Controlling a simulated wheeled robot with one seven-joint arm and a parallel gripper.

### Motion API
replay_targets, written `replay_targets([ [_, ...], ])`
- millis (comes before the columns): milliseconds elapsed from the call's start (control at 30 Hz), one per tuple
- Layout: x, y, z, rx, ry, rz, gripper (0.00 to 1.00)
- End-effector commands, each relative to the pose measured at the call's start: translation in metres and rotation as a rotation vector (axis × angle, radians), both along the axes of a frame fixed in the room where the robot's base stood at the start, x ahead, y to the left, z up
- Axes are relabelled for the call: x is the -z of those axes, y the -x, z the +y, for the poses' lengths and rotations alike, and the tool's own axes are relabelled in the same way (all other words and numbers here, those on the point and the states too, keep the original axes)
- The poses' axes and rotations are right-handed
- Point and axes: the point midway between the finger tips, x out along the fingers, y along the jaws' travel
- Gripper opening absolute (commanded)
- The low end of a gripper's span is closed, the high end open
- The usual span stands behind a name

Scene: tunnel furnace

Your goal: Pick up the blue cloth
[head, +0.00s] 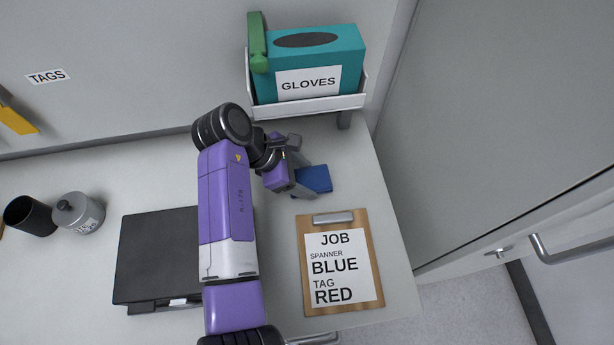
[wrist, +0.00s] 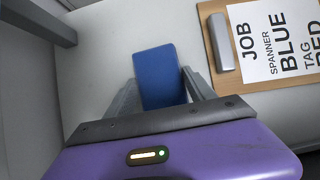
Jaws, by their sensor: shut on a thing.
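The blue cloth (head: 315,179) looks like a flat, folded blue block on the right part of the white table, just above the clipboard in the head view. It also shows in the wrist view (wrist: 159,75), between the two grey fingers. My gripper (head: 305,185) is at the cloth, with its fingers on either side of it, and is shut on it. In the wrist view my gripper (wrist: 160,98) covers the near end of the cloth. I cannot tell whether the cloth is lifted off the table.
A clipboard (head: 308,265) with a job sheet lies close to the cloth. A white shelf (head: 310,107) holds a teal glove box (head: 340,45) and a green item (head: 257,42). A black case (head: 150,255), a grey pot (head: 85,215) and a dark cup (head: 30,215) stand left.

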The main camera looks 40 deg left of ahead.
Motion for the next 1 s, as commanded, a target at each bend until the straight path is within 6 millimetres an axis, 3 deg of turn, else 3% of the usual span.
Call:
replay_targets([
  [367,-0.015,0.009,-0.011,0.001,-0.001,-0.003,0.25],
  [767,-0.042,0.044,-0.052,-0.001,-0.002,-0.003,0.25],
  [1000,-0.068,0.070,-0.079,-0.004,-0.001,-0.001,0.25],
])
